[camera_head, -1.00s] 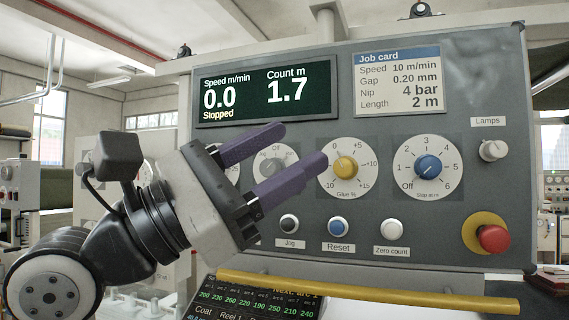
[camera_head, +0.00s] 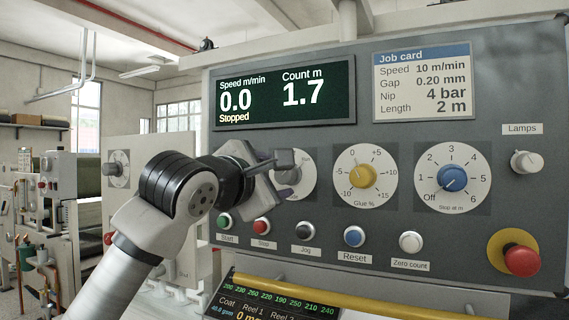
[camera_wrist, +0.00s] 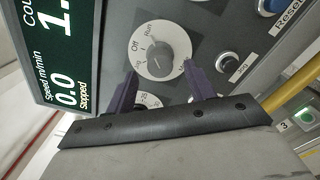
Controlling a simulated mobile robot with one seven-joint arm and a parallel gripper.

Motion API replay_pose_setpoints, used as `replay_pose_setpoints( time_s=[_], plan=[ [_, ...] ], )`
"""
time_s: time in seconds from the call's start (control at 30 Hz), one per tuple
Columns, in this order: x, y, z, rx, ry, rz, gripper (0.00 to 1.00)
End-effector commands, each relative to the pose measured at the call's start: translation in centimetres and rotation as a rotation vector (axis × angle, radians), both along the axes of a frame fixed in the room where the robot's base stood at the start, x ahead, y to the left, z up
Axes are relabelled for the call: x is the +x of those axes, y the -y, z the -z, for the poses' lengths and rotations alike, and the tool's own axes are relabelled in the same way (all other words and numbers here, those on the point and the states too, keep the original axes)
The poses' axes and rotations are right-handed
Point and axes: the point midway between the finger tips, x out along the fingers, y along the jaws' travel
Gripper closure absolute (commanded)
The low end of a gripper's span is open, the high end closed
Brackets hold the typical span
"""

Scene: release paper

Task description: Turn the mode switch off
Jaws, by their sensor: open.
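The mode switch is a grey knob (camera_wrist: 156,52) on a round white dial, with Off and Run legible in the wrist view. In the head view the dial (camera_head: 307,171) is mostly hidden behind my gripper (camera_head: 287,174). In the wrist view my gripper (camera_wrist: 158,75) has its two purple fingers spread apart with nothing between them. The fingertips point toward the dial's lower part, and the knob lies just beyond them. I cannot tell how far the tips are from the panel.
The display (camera_head: 283,94) is above the switch. The Glue dial (camera_head: 362,174) and Stop dial (camera_head: 452,178) are to its right. Several buttons, including Jog (camera_head: 303,231), run below. A yellow rail (camera_head: 370,297) crosses underneath. A red stop button (camera_head: 521,259) is at right.

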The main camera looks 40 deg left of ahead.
Motion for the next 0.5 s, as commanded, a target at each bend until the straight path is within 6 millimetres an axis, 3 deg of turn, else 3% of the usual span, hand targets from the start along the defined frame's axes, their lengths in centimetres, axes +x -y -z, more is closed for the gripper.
replay_pose_setpoints(
  time_s=[0.2,0.5],
  plan=[
    [3.4,-0.8,-0.3,-0.002,0.0,0.001,0.46],
    [4.6,-1.1,0.0,-0.001,0.002,0.0,0.46]
  ],
)
